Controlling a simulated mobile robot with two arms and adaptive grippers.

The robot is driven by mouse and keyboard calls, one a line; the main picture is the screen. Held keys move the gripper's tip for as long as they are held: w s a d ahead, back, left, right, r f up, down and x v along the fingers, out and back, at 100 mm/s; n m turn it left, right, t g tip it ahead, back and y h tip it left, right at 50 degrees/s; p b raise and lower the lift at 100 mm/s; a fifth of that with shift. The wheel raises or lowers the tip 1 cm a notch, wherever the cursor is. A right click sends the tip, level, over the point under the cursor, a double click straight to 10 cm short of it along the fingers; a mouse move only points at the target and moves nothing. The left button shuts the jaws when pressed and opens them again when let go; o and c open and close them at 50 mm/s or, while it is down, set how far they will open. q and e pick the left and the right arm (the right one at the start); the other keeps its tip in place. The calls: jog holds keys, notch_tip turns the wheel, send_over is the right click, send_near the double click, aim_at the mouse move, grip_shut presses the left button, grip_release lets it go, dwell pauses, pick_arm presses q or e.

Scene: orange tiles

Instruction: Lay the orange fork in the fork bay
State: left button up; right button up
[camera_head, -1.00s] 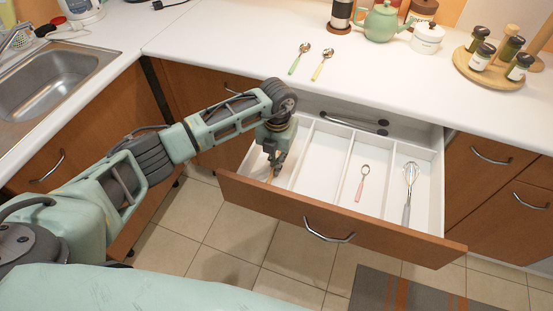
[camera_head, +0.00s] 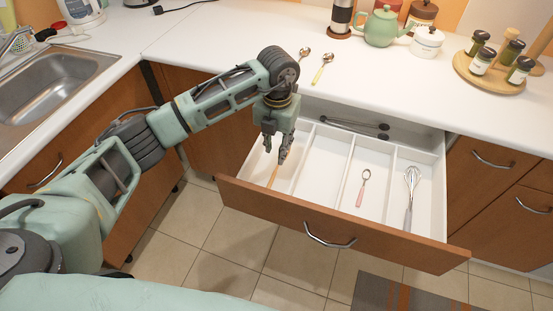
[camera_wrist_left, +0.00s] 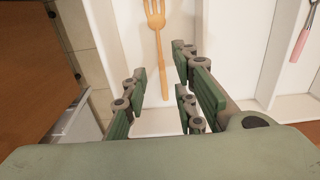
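The orange fork (camera_head: 274,177) lies in the leftmost bay of the open white drawer (camera_head: 322,178). In the left wrist view the fork (camera_wrist_left: 158,45) lies flat on the bay floor, tines at the top of the picture, handle towards my fingers. My left gripper (camera_head: 283,158) is over this bay, fingers pointing down. In the left wrist view the left gripper (camera_wrist_left: 160,98) has its fingers apart, with nothing held between them. In the head view the gripper hides part of the bay and the fork's far end. My right gripper is not in view.
Other bays hold a pink-handled spoon (camera_head: 362,188) and a whisk (camera_head: 410,186); the bay beside the fork's looks empty. Dark-handled utensils (camera_head: 355,128) lie in the back compartment. Green and yellow spoons (camera_head: 322,69) are on the counter. The drawer front (camera_head: 340,226) stands out over the floor.

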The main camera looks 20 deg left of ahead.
pick_arm(q)
jog(key=shift+r, duration=2)
